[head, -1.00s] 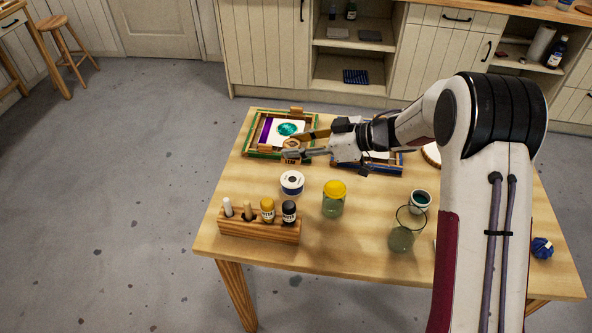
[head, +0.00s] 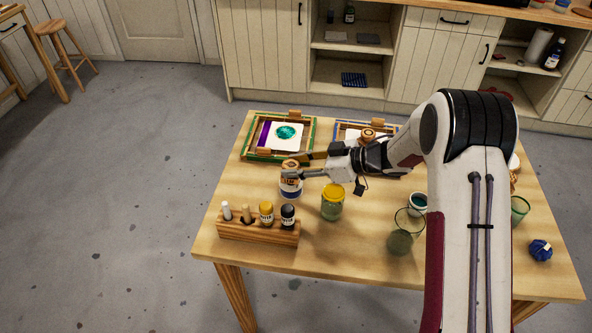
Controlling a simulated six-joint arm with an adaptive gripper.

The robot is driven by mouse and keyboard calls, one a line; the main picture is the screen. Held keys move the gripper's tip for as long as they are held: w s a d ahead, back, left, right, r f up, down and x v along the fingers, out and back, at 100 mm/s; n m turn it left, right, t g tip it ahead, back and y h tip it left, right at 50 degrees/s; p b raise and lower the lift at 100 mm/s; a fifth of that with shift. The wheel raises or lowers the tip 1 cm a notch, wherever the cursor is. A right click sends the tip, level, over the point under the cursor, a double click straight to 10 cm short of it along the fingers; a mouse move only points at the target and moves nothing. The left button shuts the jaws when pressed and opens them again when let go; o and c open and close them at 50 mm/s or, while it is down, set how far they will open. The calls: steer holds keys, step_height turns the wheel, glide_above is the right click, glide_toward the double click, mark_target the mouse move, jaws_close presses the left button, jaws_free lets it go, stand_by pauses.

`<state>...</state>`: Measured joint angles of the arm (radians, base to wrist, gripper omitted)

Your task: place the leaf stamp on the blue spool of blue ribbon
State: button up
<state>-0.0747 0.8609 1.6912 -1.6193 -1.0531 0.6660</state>
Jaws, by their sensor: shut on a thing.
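My gripper (head: 302,166) is shut on the leaf stamp (head: 290,178), a small wooden stamp with a pale lettered label. The stamp is upright, directly over the blue spool of blue ribbon (head: 291,192), which stands on the table left of the yellow-lidded jar. The stamp hides the top of the spool. I cannot tell whether the stamp touches the spool or hangs just above it.
A yellow-lidded jar (head: 332,202) stands close to the spool's right. A wooden rack (head: 258,232) of bottles is in front. A green-edged frame (head: 312,137) lies behind, beside a blue-edged frame (head: 341,126) with a round wooden piece (head: 367,135). Glass vessels (head: 401,242) stand right.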

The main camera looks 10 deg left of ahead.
steer(key=shift+f, duration=1)
steer(key=shift+f, duration=0.15)
steer(key=o, duration=1.1)
steer(key=shift+d+r, duration=0.15)
steer(key=shift+r, duration=0.1)
steer(key=v, duration=1.1)
steer(key=shift+d, duration=0.3)
steer(key=shift+r, duration=0.1)
